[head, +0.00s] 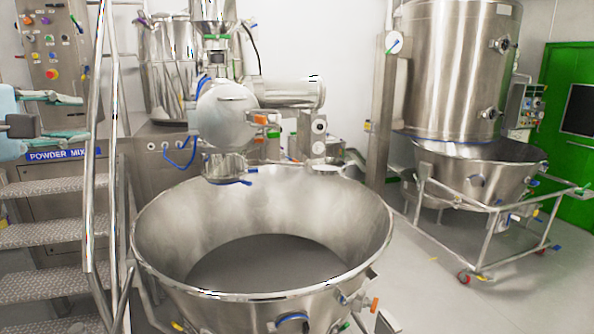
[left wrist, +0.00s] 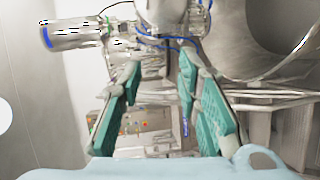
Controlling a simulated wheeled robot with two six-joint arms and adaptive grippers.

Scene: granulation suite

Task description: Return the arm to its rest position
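My left gripper (head: 84,118) comes in at the left edge of the head view, in front of the metal stairs and the powder mixer panel. Its two teal-padded fingers are spread apart with nothing between them. The left wrist view also shows the left gripper (left wrist: 160,72) open and empty, with the machinery behind it. My right gripper is in neither view.
A large steel bowl (head: 150,222) stands front centre, under the mixer (head: 226,118). Handrails (head: 92,170) and stairs (head: 48,235) are close to my left gripper. A wheeled steel vessel (head: 455,70) stands right, before a green door (head: 572,150). Floor is clear between bowl and vessel.

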